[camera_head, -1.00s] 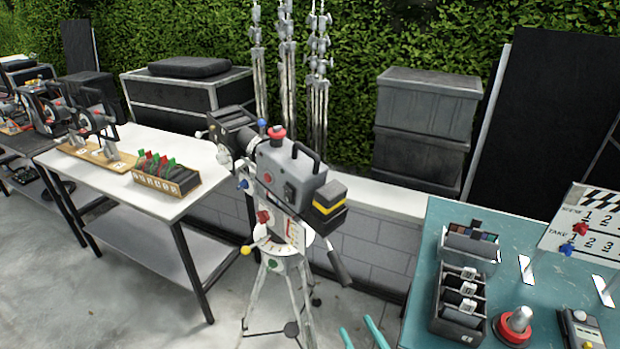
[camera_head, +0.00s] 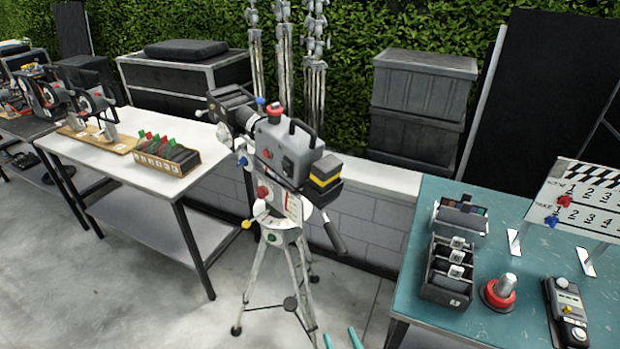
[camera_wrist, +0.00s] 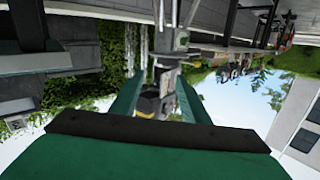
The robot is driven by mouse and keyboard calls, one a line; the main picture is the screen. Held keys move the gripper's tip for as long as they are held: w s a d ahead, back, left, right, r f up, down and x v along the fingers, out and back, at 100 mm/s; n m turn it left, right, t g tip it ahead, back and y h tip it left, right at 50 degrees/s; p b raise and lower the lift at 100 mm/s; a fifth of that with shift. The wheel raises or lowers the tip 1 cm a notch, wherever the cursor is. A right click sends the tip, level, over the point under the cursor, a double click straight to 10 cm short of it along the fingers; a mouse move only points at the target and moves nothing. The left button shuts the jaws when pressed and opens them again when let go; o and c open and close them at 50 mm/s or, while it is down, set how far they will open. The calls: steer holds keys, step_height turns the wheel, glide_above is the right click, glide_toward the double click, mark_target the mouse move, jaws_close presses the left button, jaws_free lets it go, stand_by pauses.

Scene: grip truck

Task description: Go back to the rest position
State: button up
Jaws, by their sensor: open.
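My gripper (camera_head: 341,340) shows only as two teal fingertips at the bottom edge of the head view. They stand apart with nothing between them. In the wrist view my gripper (camera_wrist: 158,85) has its two green fingers spread, and the picture is upside down. Beyond them, a film camera (camera_head: 285,150) on a tripod (camera_head: 272,265) stands in the head view, clear of the fingertips. Its yellow-striped block (camera_wrist: 150,105) seems to show between the fingers in the wrist view. The rest of my arm is out of the head view.
A teal table (camera_head: 410,270) at right carries a black divided box (camera_head: 447,285), a red-based knob (camera_head: 502,292), a handheld meter (camera_head: 566,312) and a clapperboard (camera_head: 590,205). A white table (camera_head: 125,178) at left holds a slotted tray (camera_head: 165,155).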

steer(key=s+a+f+m+g+h, duration=0.1)
steer(key=s+a+f+m+h, duration=0.1)
steer(key=s+f, duration=0.35)
steer(key=s+a+f+m+g+h, duration=0.1)
steer(key=s+f+m+g+h, duration=0.15)
steer(key=s, duration=0.65)
steer(key=s+a+r+n+t, duration=0.2)
steer(key=s+a+r, duration=0.3)
steer(key=s+r, duration=0.4)
steer(key=v, duration=0.3)
steer(key=shift+s+f, duration=0.2)
steer(key=shift+s, duration=0.05)
steer(key=shift+n, duration=0.25)
stand_by(0.5)
steer(key=c, duration=0.3)
steer(key=shift+s+d, duration=0.1)
